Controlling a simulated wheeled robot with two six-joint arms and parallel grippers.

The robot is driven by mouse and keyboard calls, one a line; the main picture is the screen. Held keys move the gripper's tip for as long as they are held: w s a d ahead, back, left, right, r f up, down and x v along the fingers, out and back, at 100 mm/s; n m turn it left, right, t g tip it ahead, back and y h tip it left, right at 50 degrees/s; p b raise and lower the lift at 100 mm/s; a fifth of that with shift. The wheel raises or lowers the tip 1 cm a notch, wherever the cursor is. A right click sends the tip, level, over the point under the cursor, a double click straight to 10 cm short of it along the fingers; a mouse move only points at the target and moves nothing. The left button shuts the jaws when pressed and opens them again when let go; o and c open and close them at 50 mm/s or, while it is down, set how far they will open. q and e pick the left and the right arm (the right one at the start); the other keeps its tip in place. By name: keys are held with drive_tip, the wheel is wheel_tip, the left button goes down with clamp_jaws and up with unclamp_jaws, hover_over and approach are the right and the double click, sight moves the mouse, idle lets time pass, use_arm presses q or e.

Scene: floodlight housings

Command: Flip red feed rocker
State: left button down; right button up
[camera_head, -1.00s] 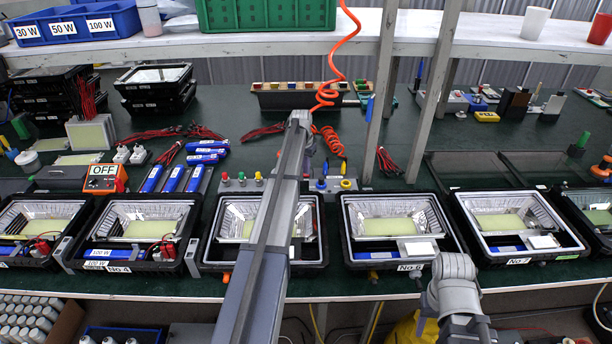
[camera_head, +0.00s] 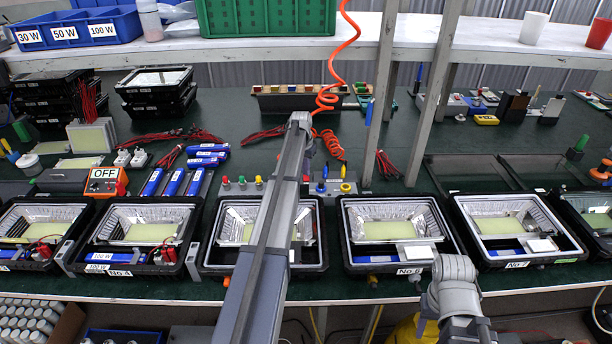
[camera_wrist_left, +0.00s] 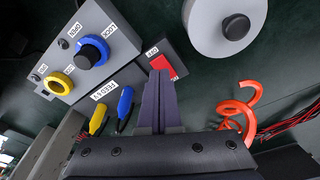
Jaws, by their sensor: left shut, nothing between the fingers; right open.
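The red feed rocker (camera_wrist_left: 163,67) sits in a dark plate marked OFF, beside a grey box (camera_wrist_left: 66,36) labelled FEED, in the left wrist view.
The grey box carries a blue knob (camera_wrist_left: 92,51) and a yellow ring (camera_wrist_left: 60,83). Yellow and blue plugs (camera_wrist_left: 124,103) lie close to the left of my fingers. A coiled orange hose (camera_wrist_left: 238,112) and a round grey part (camera_wrist_left: 226,28) are to the right. Housings (camera_head: 393,233) line the bench front.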

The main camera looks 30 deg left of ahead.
sight(306, 179)
use_arm(q)
wheel_tip(306, 179, up, 5)
drive_tip(key=p, duration=0.4)
drive_tip(key=shift+r+p, duration=0.1)
drive_tip(key=shift+p, duration=0.2)
drive_tip(key=s+d+m, duration=0.1)
drive_tip(key=s+d, duration=0.4)
drive_tip(key=d, duration=0.5)
drive_tip(key=s+d+g, duration=0.1)
drive_tip(key=s+d, duration=0.5)
drive_tip(key=d, duration=0.4)
drive_tip(key=s+d+m, duration=0.1)
drive_tip(key=s+d, duration=0.4)
drive_tip(key=d, duration=0.5)
drive_tip(key=s+d+m, duration=0.1)
drive_tip(key=s+d, duration=0.6)
drive_tip(key=s, duration=0.4)
drive_tip(key=s+d+m+g+y, duration=0.1)
drive_tip(key=s+d, duration=0.5)
drive_tip(key=s, duration=0.5)
drive_tip(key=shift+d, duration=0.4)
